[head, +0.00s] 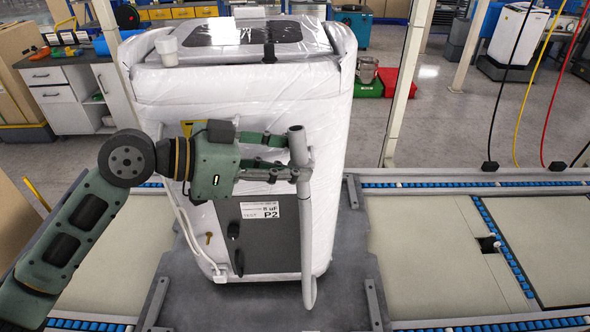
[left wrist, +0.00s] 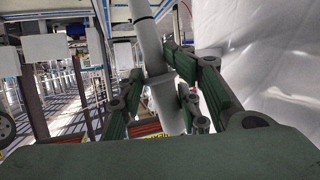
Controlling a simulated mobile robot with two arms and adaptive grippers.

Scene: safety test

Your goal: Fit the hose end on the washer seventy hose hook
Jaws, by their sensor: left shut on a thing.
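The washer (head: 180,105) stands upright in clear-white wrapping on a grey pallet, with a dark panel and a P2 label low on its front. A grey hose (head: 307,225) hangs in front of it, its thicker end (head: 297,145) pointing up. My left gripper (head: 299,170) comes in from the left and is shut on the hose just below that end. The left wrist view shows the hose (left wrist: 148,45) between the green fingers (left wrist: 165,95), beside the wrapping. A small black fitting (head: 269,52) sits at the washer's top front edge; I cannot tell whether it is the hose hook. My right gripper is out of view.
A conveyor line with blue rollers (head: 450,184) runs along both sides of the pallet (head: 352,285). A pale post (head: 408,85) stands right of the washer. A workbench (head: 75,95) with tools is at the back left. Cables hang at the right.

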